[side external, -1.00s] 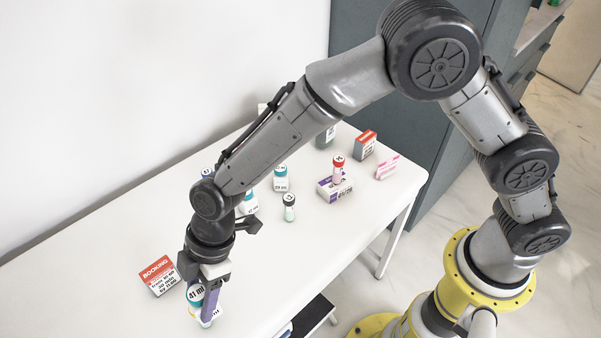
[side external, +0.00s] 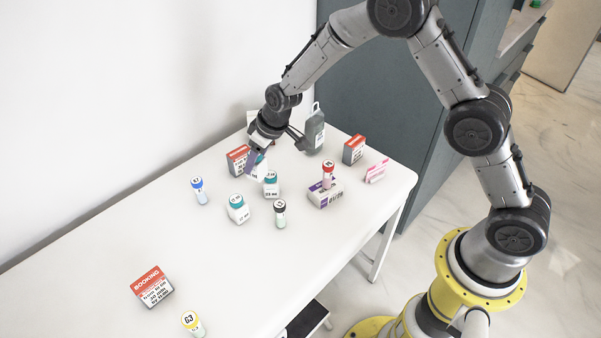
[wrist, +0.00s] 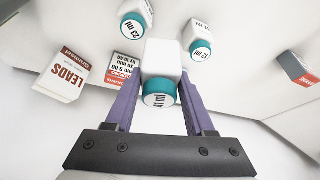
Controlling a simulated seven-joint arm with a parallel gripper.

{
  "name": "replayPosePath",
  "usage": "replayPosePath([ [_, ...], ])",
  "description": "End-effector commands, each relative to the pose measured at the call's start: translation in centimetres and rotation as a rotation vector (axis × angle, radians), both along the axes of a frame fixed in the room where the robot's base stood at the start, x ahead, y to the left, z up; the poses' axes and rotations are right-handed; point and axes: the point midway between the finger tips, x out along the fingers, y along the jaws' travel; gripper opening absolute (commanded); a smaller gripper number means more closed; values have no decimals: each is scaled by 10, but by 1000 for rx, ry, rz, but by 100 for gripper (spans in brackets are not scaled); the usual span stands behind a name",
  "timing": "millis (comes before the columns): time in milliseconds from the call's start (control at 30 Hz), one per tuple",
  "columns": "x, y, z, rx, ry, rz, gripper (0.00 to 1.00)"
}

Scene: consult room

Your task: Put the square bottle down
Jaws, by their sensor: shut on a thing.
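My gripper (wrist: 160,100) is shut on a white square bottle (wrist: 163,58) with a teal cap marked "41 ml", its purple fingers on either side of it. In the side view my gripper (side external: 258,163) is tilted and near the far part of the table, in front of a red and white box; it and the neighbouring bottle partly hide the held bottle. I cannot tell whether the bottle's base touches the table. Two similar teal-capped bottles, one marked "23 ml" (wrist: 134,20) and one "12 ml" (wrist: 198,38), stand close by in the wrist view.
Near my gripper are a red and white box (side external: 237,159), a blue-capped vial (side external: 199,191), a black-capped vial (side external: 280,214) and a grey bottle (side external: 315,132). A red-capped vial (side external: 327,174) stands at a purple-and-white box (side external: 325,195). The table's middle (side external: 150,225) is clear.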

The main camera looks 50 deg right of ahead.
Motion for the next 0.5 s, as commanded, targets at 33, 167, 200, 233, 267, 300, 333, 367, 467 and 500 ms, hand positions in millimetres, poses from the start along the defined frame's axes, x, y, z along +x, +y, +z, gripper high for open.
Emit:
replayPosePath([
  [33,4,-28,-2,-2,0,-53,0],
  [167,8,-85,-5,-13,1,-148,0],
  [200,8,-101,-6,-15,3,-173,0],
  [233,7,-111,-6,-15,3,-191,0],
  [267,7,-120,-6,-15,5,-209,0],
  [300,6,-131,-7,-14,5,-229,0],
  [333,6,-138,-7,-15,6,-242,0],
  [367,6,-145,-7,-15,6,-254,0],
  [467,4,-159,-8,-14,8,-280,0],
  [500,4,-162,-10,-14,9,-285,0],
])
